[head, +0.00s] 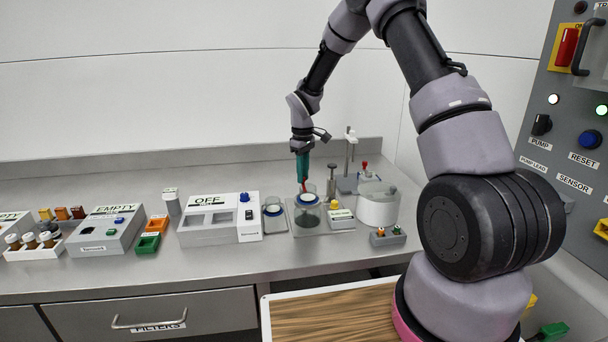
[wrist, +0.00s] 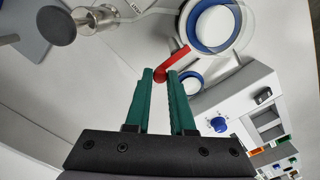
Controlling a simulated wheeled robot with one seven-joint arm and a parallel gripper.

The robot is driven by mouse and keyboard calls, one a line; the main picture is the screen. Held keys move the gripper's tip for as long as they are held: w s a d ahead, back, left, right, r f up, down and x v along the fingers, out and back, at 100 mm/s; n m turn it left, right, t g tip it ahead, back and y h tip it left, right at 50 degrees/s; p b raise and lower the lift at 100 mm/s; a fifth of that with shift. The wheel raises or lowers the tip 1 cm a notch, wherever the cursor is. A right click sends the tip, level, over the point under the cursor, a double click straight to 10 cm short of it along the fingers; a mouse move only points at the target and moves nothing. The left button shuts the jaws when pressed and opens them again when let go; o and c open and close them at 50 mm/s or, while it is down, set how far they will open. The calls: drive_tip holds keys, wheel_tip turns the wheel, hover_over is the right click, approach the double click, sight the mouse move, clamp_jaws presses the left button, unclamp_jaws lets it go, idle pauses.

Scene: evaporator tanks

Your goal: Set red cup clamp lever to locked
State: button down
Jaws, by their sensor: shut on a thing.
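The red clamp lever (wrist: 175,61) is a short red bar in the wrist view, beside a clear cup with a blue ring (wrist: 214,24). My gripper (wrist: 160,76) has green fingers, closed on the near end of the lever. The lever's other end reaches toward the cup's rim. In the head view, my gripper (head: 303,183) points down just above the cup (head: 307,214), and a bit of red shows at its tips. The lever's pivot is hard to make out.
A smaller blue-ringed cup (head: 273,211) stands left of the lever's cup. A grey box labelled OFF (head: 210,222) is further left. A metal post (head: 331,180), a yellow-knobbed box (head: 340,217) and a white round vessel (head: 378,206) stand close on the right.

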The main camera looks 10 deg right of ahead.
idle(0.4)
drive_tip(key=c, duration=0.8)
unclamp_jaws()
drive_tip(key=shift+o, duration=0.2)
wheel_tip(320, 180, up, 11)
